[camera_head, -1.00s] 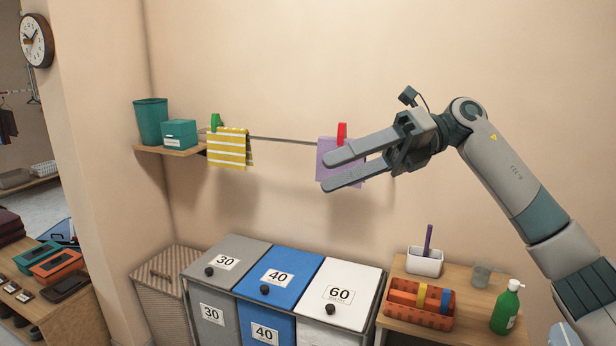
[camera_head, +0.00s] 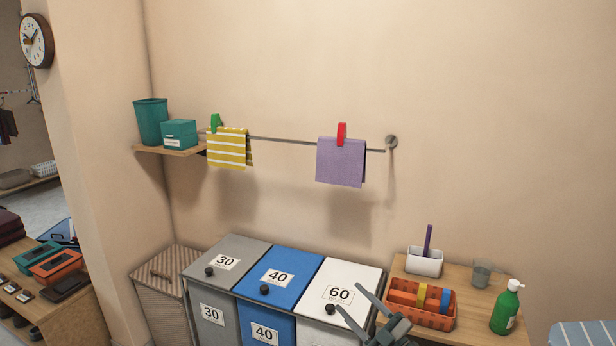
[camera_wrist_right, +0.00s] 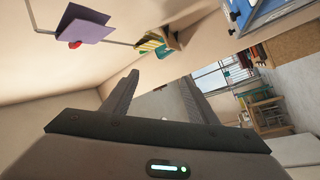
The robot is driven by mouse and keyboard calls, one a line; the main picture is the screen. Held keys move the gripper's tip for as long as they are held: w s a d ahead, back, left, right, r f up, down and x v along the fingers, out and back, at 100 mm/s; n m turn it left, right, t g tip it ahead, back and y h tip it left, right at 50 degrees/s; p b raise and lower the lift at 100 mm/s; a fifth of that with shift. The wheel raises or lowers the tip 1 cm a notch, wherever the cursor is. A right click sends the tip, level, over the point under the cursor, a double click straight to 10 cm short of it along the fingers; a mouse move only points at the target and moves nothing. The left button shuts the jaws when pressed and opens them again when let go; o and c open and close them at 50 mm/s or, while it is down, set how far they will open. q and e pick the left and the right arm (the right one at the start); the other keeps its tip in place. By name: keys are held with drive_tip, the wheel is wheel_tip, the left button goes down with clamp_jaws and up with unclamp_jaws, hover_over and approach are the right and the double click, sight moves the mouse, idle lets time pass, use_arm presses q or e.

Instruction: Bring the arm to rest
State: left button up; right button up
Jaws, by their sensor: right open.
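My right gripper (camera_head: 358,311) shows at the bottom of the head view, in front of the white 60 bin. Its two fingers are spread with nothing between them. In the right wrist view the gripper (camera_wrist_right: 158,95) also shows open and empty. A purple cloth (camera_head: 340,163) hangs on the wall rail (camera_head: 285,141) under a red clip (camera_head: 342,133). A yellow striped cloth (camera_head: 229,149) hangs further left by a green clip (camera_head: 215,122). Both cloths are well apart from the gripper. My left gripper is not in view.
Grey (camera_head: 236,256), blue (camera_head: 287,268) and white (camera_head: 345,283) lidded bins stand below the rail. At right, a wooden table (camera_head: 461,279) holds an orange basket (camera_head: 420,316), a white holder (camera_head: 425,262), a cup (camera_head: 482,274) and a green bottle (camera_head: 506,309). The wall area above is clear.

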drive_tip(key=s+d+f+m+h, duration=0.2)
drive_tip(key=s+f+m+h, duration=0.2)
drive_tip(key=f, duration=0.8)
drive_tip(key=s+d+f+m+h, duration=0.3)
drive_tip(key=s+f, duration=0.1)
drive_tip(key=f, duration=0.7)
drive_tip(key=s+d+f+m+g+h, duration=0.3)
drive_tip(key=s+f+m+g+h, duration=0.1)
drive_tip(key=s+f, duration=1.3)
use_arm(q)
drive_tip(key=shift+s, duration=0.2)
use_arm(e)
drive_tip(key=s+f+m+g, duration=0.1)
drive_tip(key=s+f+g, duration=0.2)
drive_tip(key=s+f, duration=0.4)
drive_tip(key=s+d+f+m+g+h, duration=0.1)
drive_tip(key=s+f+g, duration=0.2)
drive_tip(key=s, duration=1.6)
drive_tip(key=s+d+f+m+g+h, duration=0.1)
drive_tip(key=s+f+m+g, duration=0.1)
drive_tip(key=s+f, duration=0.9)
drive_tip(key=s+g, duration=0.1)
drive_tip(key=s, duration=0.1)
drive_tip(key=shift+s, duration=0.4)
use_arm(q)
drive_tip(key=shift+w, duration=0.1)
use_arm(e)
drive_tip(key=shift+d, duration=0.1)
